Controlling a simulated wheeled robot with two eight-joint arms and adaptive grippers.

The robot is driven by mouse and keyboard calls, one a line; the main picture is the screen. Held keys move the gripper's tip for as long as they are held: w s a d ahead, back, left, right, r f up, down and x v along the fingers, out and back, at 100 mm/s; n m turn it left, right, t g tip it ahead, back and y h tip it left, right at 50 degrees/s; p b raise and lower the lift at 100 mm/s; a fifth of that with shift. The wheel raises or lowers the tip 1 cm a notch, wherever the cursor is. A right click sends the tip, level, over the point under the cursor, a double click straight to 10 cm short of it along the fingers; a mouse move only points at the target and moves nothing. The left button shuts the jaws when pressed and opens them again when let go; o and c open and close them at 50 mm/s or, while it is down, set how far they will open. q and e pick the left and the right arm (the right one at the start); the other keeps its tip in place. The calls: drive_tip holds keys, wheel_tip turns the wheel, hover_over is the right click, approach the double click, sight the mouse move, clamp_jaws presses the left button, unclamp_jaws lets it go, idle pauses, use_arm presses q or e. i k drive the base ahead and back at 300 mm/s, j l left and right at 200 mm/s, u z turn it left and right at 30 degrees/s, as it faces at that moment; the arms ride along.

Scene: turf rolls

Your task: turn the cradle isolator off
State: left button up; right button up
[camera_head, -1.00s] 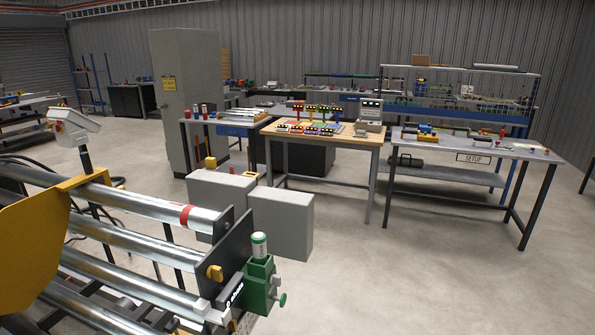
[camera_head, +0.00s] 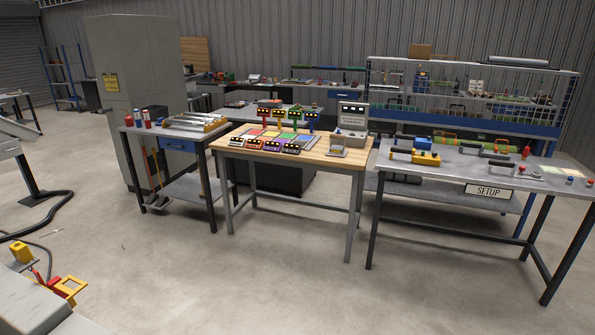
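No part plainly marked as the cradle isolator can be made out. At the lower left, a grey box (camera_head: 40,308) is cut off by the picture edge. By it are a yellow block (camera_head: 21,252), a small red part (camera_head: 40,275) and a yellow frame-like piece (camera_head: 70,289). I cannot tell whether any of these is the isolator, or its setting. Neither of my grippers is in view.
A wooden-topped bench (camera_head: 225,141) with coloured units stands ahead. A grey table with a SETUP sign (camera_head: 488,191) is at right, a tall grey cabinet (camera_head: 140,60) at left. A black cable (camera_head: 45,222) lies on the left floor. The front floor (camera_head: 240,290) is clear.

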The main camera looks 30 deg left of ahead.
sight(50, 284)
drive_tip(key=i+l+u, duration=0.1)
drive_tip(key=i+u, duration=0.15)
drive_tip(key=i, duration=0.3)
drive_tip(key=i+l+u, duration=0.25)
drive_tip(key=i, duration=0.25)
drive_tip(key=i+l+u, duration=0.25)
drive_tip(key=i, duration=0.3)
drive_tip(key=u, duration=2.95)
drive_tip(key=i+l, duration=0.05)
